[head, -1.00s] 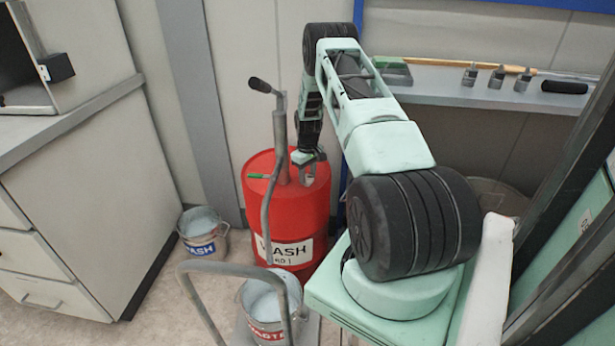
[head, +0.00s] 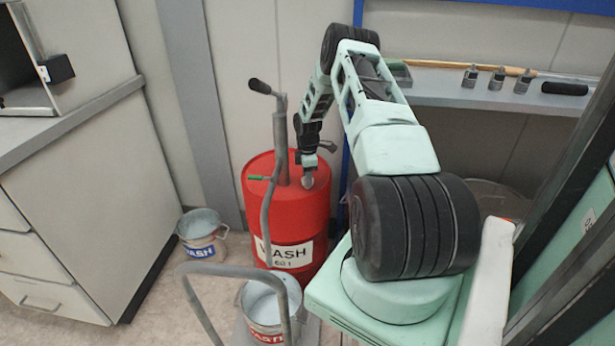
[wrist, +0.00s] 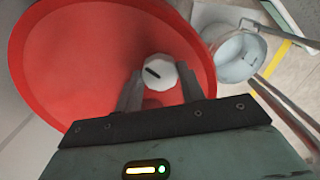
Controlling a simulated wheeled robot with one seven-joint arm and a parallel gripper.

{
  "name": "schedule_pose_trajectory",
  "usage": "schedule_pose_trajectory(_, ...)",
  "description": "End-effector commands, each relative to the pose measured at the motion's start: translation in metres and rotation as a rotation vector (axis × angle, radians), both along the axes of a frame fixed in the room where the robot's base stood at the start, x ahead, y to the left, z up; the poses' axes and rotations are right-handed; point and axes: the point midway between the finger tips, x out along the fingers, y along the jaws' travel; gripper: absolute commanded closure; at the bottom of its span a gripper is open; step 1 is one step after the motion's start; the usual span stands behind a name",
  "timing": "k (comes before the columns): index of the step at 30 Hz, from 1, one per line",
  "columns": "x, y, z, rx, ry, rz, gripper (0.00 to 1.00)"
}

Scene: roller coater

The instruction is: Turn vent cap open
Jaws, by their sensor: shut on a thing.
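The red drum (head: 262,220) with a WASH label stands upright, and its top fills much of the wrist view (wrist: 80,50). The vent cap (wrist: 158,69) is a small pale round knob with a dark slot mark, on the drum's top. The slot runs diagonally in the wrist view. My gripper (wrist: 160,80) reaches down over the drum, one finger on each side of the cap, shut on it. In the head view my gripper (head: 308,174) is at the right of the drum top, and the cap is mostly hidden there.
A grey pump (head: 280,140) with a crank rises from the drum beside my gripper. A WASH bucket (head: 203,240) stands on the floor at left, another bucket (head: 262,310) in front.

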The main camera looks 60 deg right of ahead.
Motion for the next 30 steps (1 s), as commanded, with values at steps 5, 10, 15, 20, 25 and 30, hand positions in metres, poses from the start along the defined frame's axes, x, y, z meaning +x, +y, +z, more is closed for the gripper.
schedule_pose_trajectory(5, -0.0003, -0.0001, 0.0000, 0.001, -0.001, 0.164, 0.84)
schedule_pose_trajectory(10, -0.0006, -0.0007, 0.0001, 0.000, 0.000, 0.313, 0.84)
schedule_pose_trajectory(15, -0.0004, -0.0006, 0.0002, -0.001, 0.001, 0.439, 0.84)
schedule_pose_trajectory(20, -0.0002, -0.0005, 0.0002, 0.000, 0.000, 0.527, 0.84)
schedule_pose_trajectory(25, -0.0004, -0.0008, 0.0000, 0.000, 0.000, 0.585, 0.84)
schedule_pose_trajectory(30, -0.0005, -0.0009, -0.0002, -0.001, 0.001, 0.613, 0.84)
